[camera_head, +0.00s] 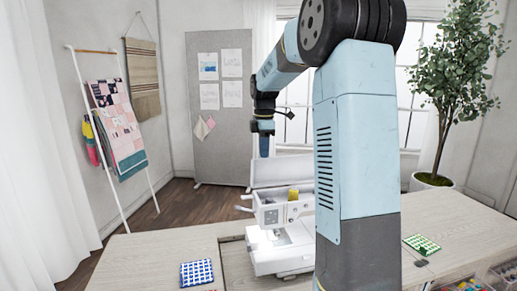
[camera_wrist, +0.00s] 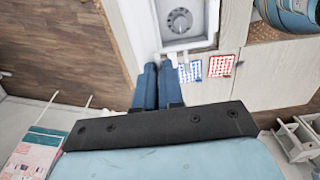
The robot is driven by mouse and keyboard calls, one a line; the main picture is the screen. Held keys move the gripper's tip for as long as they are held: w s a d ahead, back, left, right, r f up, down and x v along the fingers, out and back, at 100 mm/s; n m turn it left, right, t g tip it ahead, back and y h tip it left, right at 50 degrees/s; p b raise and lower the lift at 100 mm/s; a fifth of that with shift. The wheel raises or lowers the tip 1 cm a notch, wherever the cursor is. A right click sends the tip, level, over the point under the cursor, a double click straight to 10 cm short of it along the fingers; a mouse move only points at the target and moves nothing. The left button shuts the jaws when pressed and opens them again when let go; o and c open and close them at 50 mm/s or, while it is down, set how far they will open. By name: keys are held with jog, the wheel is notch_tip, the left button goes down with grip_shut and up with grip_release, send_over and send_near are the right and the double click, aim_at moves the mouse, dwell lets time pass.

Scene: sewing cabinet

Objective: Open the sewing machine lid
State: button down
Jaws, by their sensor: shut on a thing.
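The white sewing machine (camera_head: 268,262) stands in an opening in the pale wooden table, partly hidden by my arm in the head view. Its lid (camera_head: 280,172) is raised at the back of the machine top, and a yellow item shows in front of it. In the wrist view the machine top with a grey round dial (camera_wrist: 180,20) shows beyond the fingertips. My gripper (camera_wrist: 159,63) has two blue fingers close together, with their tips at the lid's edge; the exact contact is hard to see. In the head view the fingers (camera_head: 264,147) point down behind the lid.
A blue checked patch (camera_head: 196,273) lies on the table (camera_head: 150,262) left of the machine, a green one (camera_head: 421,244) at right. A grey pinboard (camera_head: 218,150) stands behind, a fabric rack (camera_head: 118,125) at left and a potted plant (camera_head: 455,90) at right.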

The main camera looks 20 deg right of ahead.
jog(key=shift+s, duration=0.1)
jog(key=c, duration=1.3)
grip_release()
jog(key=shift+r, duration=0.25)
notch_tip(320, 180, up, 13)
jog(key=shift+r, duration=0.1)
